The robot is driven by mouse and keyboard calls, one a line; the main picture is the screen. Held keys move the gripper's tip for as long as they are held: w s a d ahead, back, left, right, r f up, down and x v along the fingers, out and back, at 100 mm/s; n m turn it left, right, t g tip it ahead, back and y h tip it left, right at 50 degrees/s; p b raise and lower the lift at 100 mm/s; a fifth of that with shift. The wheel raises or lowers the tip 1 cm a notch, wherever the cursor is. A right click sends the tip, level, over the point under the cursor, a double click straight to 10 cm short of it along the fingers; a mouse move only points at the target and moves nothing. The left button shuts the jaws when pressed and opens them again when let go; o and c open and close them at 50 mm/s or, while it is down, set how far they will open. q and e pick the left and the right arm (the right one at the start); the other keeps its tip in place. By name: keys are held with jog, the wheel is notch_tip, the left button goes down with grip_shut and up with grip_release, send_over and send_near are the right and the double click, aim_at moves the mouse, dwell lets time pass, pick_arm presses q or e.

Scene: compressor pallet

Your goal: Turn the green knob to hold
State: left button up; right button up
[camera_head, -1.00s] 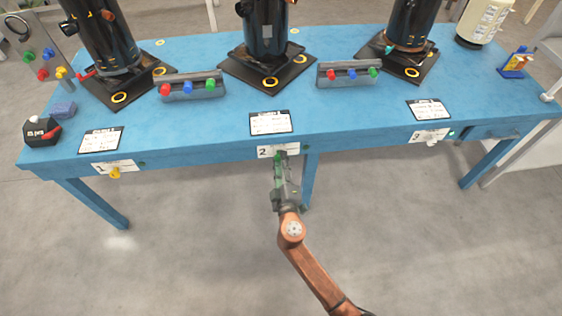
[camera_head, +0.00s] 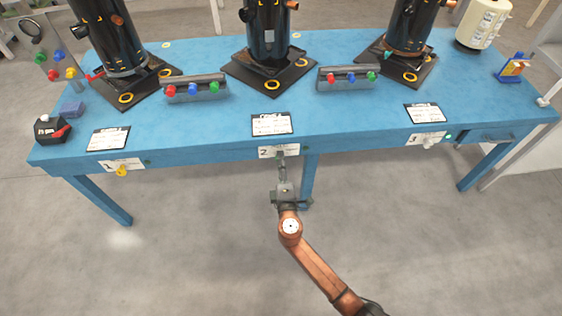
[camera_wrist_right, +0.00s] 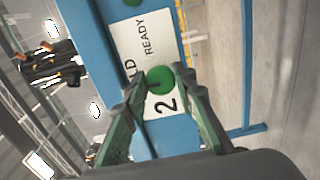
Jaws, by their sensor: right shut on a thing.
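The green knob (camera_wrist_right: 158,79) sits on the white label plate (camera_wrist_right: 148,50) marked 2 on the table's front edge. In the right wrist view the word READY and the letters LD show on the plate; the rest of that word is hidden. A dark line shows on the knob's face. My right gripper (camera_wrist_right: 160,92) is shut on the green knob, one finger on each side. In the head view my right gripper (camera_head: 281,163) meets the table front just below plate 2 (camera_head: 278,151) and hides the knob. My left gripper is not in view.
The blue table (camera_head: 205,128) holds black cylinders (camera_head: 268,35) on dark bases. A yellow knob (camera_head: 122,170) is at plate 1, a whitish knob (camera_head: 428,144) at plate 3. Button bars (camera_head: 195,87) and cards stand behind. The floor in front is clear.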

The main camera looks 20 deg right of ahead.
dwell(0.3)
jog(key=o, duration=1.1)
jog(key=shift+o, duration=0.2)
jog(key=v, duration=1.2)
